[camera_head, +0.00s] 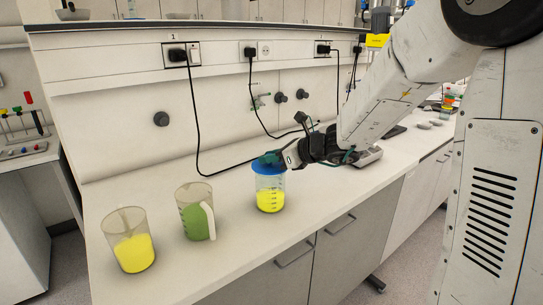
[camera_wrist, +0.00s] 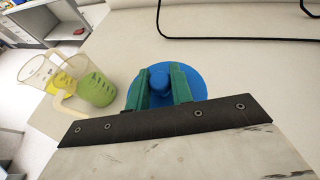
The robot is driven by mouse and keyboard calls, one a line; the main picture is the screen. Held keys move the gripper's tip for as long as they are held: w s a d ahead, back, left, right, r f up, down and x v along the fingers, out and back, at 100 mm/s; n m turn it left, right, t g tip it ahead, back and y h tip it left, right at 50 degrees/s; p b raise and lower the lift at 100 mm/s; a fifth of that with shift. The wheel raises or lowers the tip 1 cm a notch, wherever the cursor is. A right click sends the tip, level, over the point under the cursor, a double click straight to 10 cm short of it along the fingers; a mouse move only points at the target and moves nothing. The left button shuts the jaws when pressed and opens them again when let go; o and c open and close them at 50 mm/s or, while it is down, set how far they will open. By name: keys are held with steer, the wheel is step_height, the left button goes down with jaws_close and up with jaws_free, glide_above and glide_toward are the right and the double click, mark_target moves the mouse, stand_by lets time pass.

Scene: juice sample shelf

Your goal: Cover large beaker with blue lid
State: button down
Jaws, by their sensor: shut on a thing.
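A clear beaker (camera_head: 271,197) with yellow liquid stands on the bench in the head view. The blue lid (camera_head: 266,168) is at its top and looks level; whether it rests fully on the rim is hard to tell. In the wrist view the blue lid (camera_wrist: 196,72) fills the space below my gripper and hides the beaker under it. My gripper (camera_head: 274,158) has green fingers, shut on the round knob of the lid. The fingers also show in the wrist view (camera_wrist: 160,84) on either side of the knob.
A jug with green liquid (camera_head: 196,213) and a beaker with yellow liquid (camera_head: 130,241) stand to the left on the bench (camera_head: 180,272). Black cables (camera_head: 196,130) hang from wall sockets behind.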

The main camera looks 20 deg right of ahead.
steer(key=shift+f, duration=0.4)
steer(key=c, duration=1.1)
jaws_free()
steer(key=shift+c, duration=0.2)
steer(key=v, duration=0.8)
steer(key=s+a+f+n+g+h, duration=0.1)
steer(key=s+a+n+g, duration=0.15)
steer(key=s+n, duration=0.35)
steer(key=s+a+f+n+g, duration=0.1)
steer(key=s+n+g, duration=0.2)
steer(key=s+n, duration=0.35)
steer(key=s+a+f+n+g+h, duration=0.1)
steer(key=s+a+f+n+g, duration=0.15)
steer(key=s+n, duration=0.35)
steer(key=s+d+r+n+h, duration=0.1)
steer(key=s+n+h, duration=0.1)
steer(key=s+n, duration=0.1)
steer(key=s+d+r+n+h, duration=0.1)
steer(key=s+d+n+h, duration=0.1)
steer(key=s, duration=0.4)
steer(key=s+d+r+n+g+h, duration=0.1)
steer(key=s+n+h, duration=0.2)
steer(key=s+n, duration=0.1)
steer(key=shift+s+d+r, duration=0.2)
steer(key=shift+s+d, duration=0.1)
steer(key=shift+s, duration=0.05)
